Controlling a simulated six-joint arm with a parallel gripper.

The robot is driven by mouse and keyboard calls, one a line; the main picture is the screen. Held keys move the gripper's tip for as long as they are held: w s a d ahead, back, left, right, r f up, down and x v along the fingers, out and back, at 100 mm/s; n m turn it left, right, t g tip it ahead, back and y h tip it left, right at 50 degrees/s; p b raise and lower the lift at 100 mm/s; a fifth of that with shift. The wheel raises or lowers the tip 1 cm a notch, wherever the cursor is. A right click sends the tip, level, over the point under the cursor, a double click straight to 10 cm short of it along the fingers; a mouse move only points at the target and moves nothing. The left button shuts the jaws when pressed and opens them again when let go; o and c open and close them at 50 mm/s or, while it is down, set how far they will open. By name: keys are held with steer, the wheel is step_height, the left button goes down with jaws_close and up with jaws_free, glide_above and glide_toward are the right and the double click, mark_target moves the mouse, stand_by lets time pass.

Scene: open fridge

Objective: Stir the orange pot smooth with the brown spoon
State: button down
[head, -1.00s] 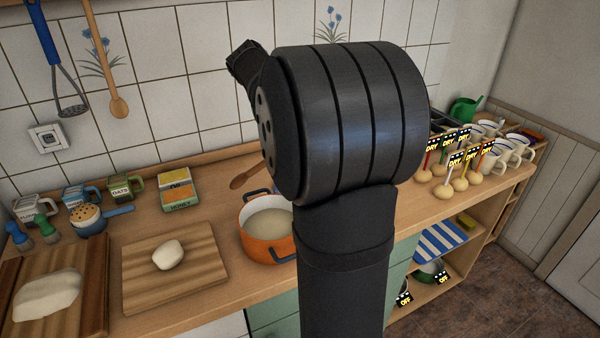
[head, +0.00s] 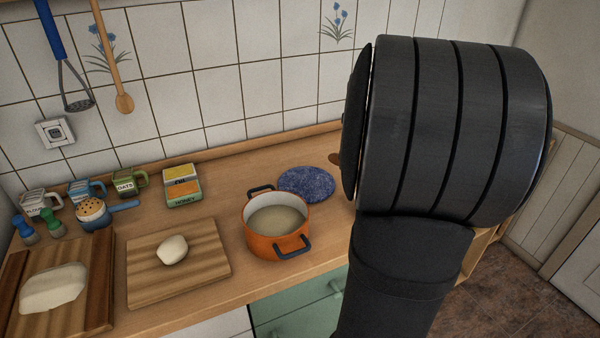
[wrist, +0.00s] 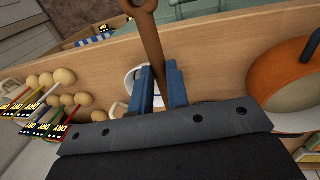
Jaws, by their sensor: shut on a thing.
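The orange pot (head: 262,244) stands on the counter with two dark handles and a pale, creamy content whose smoothness I cannot judge. It also shows at the right of the wrist view (wrist: 285,72). My gripper (wrist: 158,76) has blue fingers shut on the brown spoon (wrist: 151,38), whose shaft runs between them and up past the top edge of the wrist view.
A round blue mat (head: 307,184) lies right behind the pot. A cutting board (head: 205,272) with a white lump is left of it. Boxes (head: 183,186) and mugs stand behind. Round bases with labelled sticks (wrist: 52,88) stand on the counter's other side.

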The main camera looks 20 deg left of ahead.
steer(key=w+a+f, duration=0.1)
steer(key=a+f, duration=0.1)
steer(key=a, duration=0.1)
steer(key=w+a+f, duration=0.1)
steer(key=a+f, duration=0.1)
steer(key=a, duration=0.2)
steer(key=w+a+f, duration=0.1)
steer(key=a+f, duration=0.2)
steer(key=a, duration=0.1)
steer(key=shift+w+a, duration=0.1)
steer(key=shift+w, duration=0.05)
steer(key=shift+f, duration=2.05)
steer(key=c, duration=1.4)
jaws_free()
steer(key=r, duration=0.5)
steer(key=s+a+r, duration=0.1)
steer(key=r, duration=0.5)
steer(key=s+a+r, duration=0.1)
steer(key=r, duration=0.5)
steer(key=shift+s+r, duration=0.15)
